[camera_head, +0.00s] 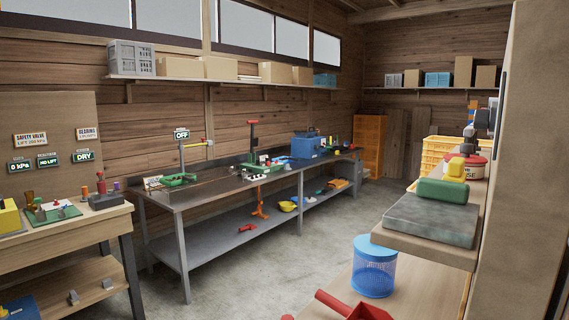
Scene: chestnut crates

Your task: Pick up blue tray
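No object stands out clearly as the blue tray. Blue things in view are a small blue item (22,309) cut off at the bottom left corner, a blue box (305,146) on the long metal bench, and small flat blue pieces (277,160) beside it, too small to make out. A blue crate (438,79) stands on the back shelf and another blue crate (325,81) on the left wall shelf. A blue mesh basket (374,268) stands at the lower right. Neither of my grippers is in view.
The long metal bench (180,198) runs along the left wall. A wooden worktable (75,229) with small tools stands at the left. At the right, a shelf holds a grey slab (432,218) and a green block (447,190). The concrete floor (235,275) between is clear.

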